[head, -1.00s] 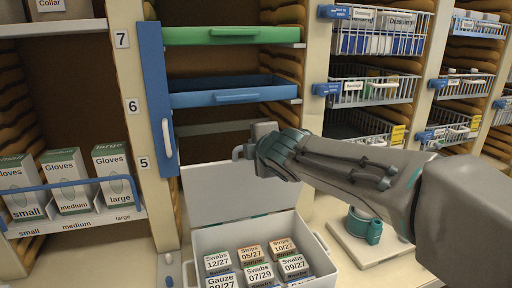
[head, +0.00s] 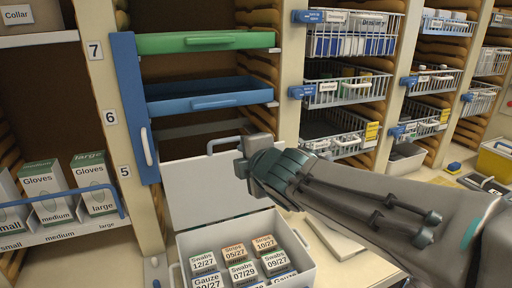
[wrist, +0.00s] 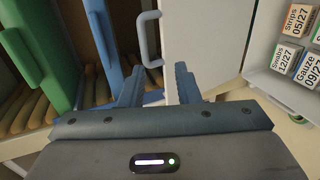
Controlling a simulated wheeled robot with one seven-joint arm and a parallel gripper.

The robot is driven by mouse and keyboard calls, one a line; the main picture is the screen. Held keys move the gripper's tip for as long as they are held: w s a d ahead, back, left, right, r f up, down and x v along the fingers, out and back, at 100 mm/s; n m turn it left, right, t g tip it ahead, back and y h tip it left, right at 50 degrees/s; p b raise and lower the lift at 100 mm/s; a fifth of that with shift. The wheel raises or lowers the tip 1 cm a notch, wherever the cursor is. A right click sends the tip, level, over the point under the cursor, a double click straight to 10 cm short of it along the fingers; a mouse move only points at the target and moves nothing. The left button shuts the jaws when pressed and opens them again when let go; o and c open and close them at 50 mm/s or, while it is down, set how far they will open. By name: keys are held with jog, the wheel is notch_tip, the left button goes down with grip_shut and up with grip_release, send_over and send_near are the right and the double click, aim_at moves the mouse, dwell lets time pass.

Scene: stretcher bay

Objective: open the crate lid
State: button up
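The crate (head: 300,272) is a light grey box on the worktop, holding several labelled packs. Its lid (head: 205,190) stands up at the crate's back edge, leaning a little back, so the crate is open. The lid's grey loop handle (head: 225,144) is at the lid's top edge. My gripper (head: 243,168) is in front of the lid near the handle. In the wrist view my gripper (wrist: 160,85) is open, with nothing between its fingers. The handle (wrist: 144,40) shows beyond the fingertips and appears clear of them; the lid (wrist: 205,40) is to the right.
A tall blue panel with a white handle (head: 147,147) stands left of the lid. Green (head: 205,42) and blue (head: 210,95) trays are above. Wire baskets (head: 345,90) hang at the right. Glove boxes (head: 48,190) sit at the left.

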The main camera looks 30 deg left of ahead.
jog(key=shift+v, duration=2.45)
